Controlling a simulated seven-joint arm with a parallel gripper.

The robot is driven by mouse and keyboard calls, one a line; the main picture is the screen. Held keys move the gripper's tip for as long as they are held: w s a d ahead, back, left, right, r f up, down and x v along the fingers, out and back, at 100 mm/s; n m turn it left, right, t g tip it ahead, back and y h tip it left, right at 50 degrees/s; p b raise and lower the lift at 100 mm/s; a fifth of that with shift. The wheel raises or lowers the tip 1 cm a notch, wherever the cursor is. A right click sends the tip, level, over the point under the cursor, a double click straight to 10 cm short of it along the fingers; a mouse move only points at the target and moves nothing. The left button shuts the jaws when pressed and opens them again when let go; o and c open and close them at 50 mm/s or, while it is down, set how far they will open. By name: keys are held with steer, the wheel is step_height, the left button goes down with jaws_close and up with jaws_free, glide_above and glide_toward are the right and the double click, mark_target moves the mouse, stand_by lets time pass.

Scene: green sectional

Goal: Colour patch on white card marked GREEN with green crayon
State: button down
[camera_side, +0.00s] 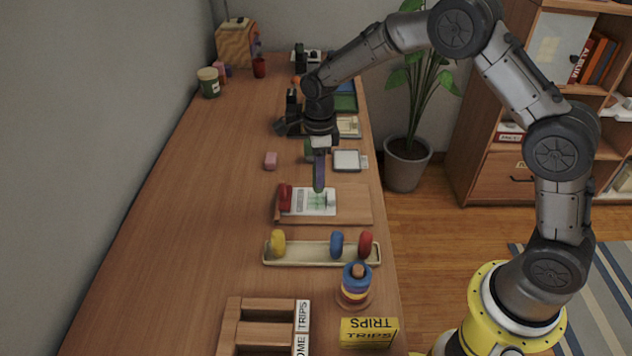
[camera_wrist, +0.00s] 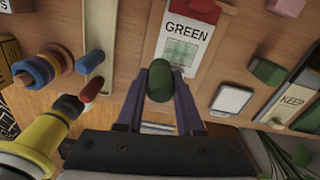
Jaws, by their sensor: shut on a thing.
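The white card (camera_side: 300,206) lies on a wooden board (camera_side: 350,205) in the side view. A red piece (camera_side: 285,197) sits at its left end. In the wrist view the card (camera_wrist: 172,70) reads GREEN, and its patch (camera_wrist: 181,52) holds pale green strokes. My gripper (camera_side: 319,185) is above the board, by the card's right half. In the wrist view its purple fingers (camera_wrist: 160,78) are shut on the dark green crayon (camera_wrist: 160,85), seen end-on near the card's lower edge. I cannot tell whether the crayon touches the card.
A cream tray (camera_side: 308,255) in front holds a yellow (camera_side: 278,242), a blue (camera_side: 337,244) and a red crayon (camera_side: 365,243). A ring stacker (camera_side: 356,285) and a yellow TRIPS box (camera_side: 368,331) stand nearer. A pink block (camera_side: 271,160) lies behind the board. The table's left side is clear.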

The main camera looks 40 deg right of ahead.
steer(key=shift+f, duration=3.6)
steer(key=shift+w+d+f, duration=0.45)
steer(key=shift+w, duration=0.05)
steer(key=shift+w+d, duration=2.4)
steer(key=shift+s+a, duration=2.9)
steer(key=shift+w+a, duration=0.25)
steer(key=shift+w+d, duration=0.15)
steer(key=shift+w, duration=0.15)
steer(key=shift+w+d, duration=2.65)
steer(key=shift+d, duration=0.1)
steer(key=shift+s+a, duration=2.9)
steer(key=shift+a, duration=0.05)
steer(key=shift+r, duration=4.05)
